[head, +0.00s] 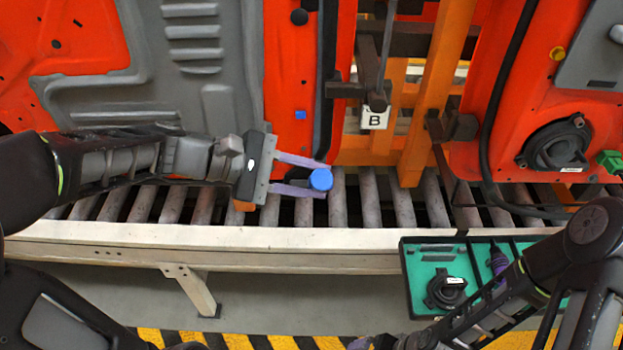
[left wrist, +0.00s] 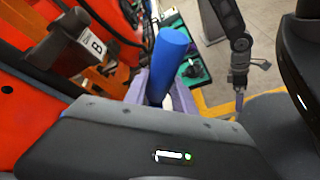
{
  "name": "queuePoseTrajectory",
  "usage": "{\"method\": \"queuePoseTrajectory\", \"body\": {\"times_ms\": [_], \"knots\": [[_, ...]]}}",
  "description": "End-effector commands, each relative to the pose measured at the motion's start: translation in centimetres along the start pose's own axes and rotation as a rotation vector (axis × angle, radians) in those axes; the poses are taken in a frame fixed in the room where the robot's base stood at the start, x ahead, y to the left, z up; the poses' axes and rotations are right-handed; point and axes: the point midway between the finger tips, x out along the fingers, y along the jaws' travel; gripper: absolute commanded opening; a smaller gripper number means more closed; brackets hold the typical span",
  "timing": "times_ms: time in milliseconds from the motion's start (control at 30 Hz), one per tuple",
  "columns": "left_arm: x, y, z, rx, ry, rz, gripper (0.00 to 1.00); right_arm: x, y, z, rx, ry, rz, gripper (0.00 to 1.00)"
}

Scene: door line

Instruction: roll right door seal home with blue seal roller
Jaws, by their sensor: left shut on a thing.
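The blue seal roller (head: 320,179) is held between the purple fingers of my left gripper (head: 305,177), over the conveyor rollers at the lower right corner of the left door. The roller also shows as an upright blue cylinder in the left wrist view (left wrist: 168,65). The right door seal (head: 490,125) is a black strip down the left edge of the right red door. Its lower end bends out below the door to the right. The roller is well left of that seal, apart from it. My right gripper (head: 368,342) is low at the bottom edge, partly cut off; its finger state is unclear.
An orange frame with a white tag B (head: 374,117) stands between the doors. A pale conveyor rail (head: 200,240) runs below them. A green tray (head: 418,290) with a black round part (head: 446,289) sits at lower right, partly behind my right arm.

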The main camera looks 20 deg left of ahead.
Motion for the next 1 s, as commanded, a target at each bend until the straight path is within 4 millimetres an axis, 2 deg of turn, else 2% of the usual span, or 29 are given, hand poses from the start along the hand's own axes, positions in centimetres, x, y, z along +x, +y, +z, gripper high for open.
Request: {"method": "queuePoseTrajectory", "body": {"times_ms": [500, 1000], "knots": [[0.5, 3.5, -2.8, 0.000, -0.001, 0.000, 0.00, -0.2, -0.1, 0.0, 0.000, 0.000, 0.001, 1.00], [0.6, 3.8, -3.1, 0.000, 0.000, 0.000, 0.00, -0.2, -0.1, 0.0, 0.001, -0.001, 0.001, 1.00]]}}
